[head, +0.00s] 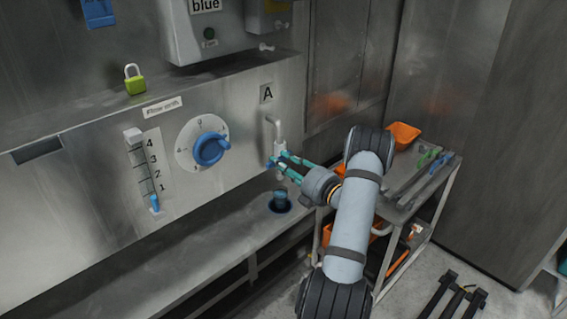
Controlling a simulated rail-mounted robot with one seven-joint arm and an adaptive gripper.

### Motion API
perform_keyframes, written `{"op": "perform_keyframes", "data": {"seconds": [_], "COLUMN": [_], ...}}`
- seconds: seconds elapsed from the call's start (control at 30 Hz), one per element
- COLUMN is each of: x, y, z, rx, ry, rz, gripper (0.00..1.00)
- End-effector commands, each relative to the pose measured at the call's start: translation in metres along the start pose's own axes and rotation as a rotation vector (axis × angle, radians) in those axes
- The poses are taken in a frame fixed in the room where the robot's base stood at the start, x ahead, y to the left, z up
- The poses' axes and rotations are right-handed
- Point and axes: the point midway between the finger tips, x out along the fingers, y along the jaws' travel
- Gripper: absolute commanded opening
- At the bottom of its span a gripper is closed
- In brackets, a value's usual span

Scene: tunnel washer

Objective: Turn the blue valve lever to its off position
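A pale tap or valve pipe (275,132) stands on the steel panel under the letter A. A small blue piece (268,165), which looks like the valve lever, shows at its lower end, left of my fingertips. My gripper (277,159) has two teal fingers spread apart, with their tips at the lower part of this valve. The fingers partly hide the valve, and I cannot tell whether they touch the lever. A round blue knob (210,148) sits on a marked white dial to the left.
A slider scale (148,165) is at left, and a green padlock (134,80) is above. A metal cart (405,209) with an orange bin (404,134) and tools stands at right, behind my arm.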

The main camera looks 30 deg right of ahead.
Motion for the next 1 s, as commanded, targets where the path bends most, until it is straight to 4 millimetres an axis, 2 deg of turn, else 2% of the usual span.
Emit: {"op": "perform_keyframes", "data": {"seconds": [0.3,0.63,0.77,1.0], "x": [0.000,-0.004,-0.020,-0.071], "y": [0.000,0.000,0.000,0.000], "z": [0.000,0.001,0.002,0.002], "rx": [-0.005,-0.006,-0.004,-0.004], "ry": [0.001,-0.002,-0.005,-0.006], "rz": [0.000,-0.001,-0.002,-0.001], "gripper": [0.46,0.46,0.46,0.46]}}
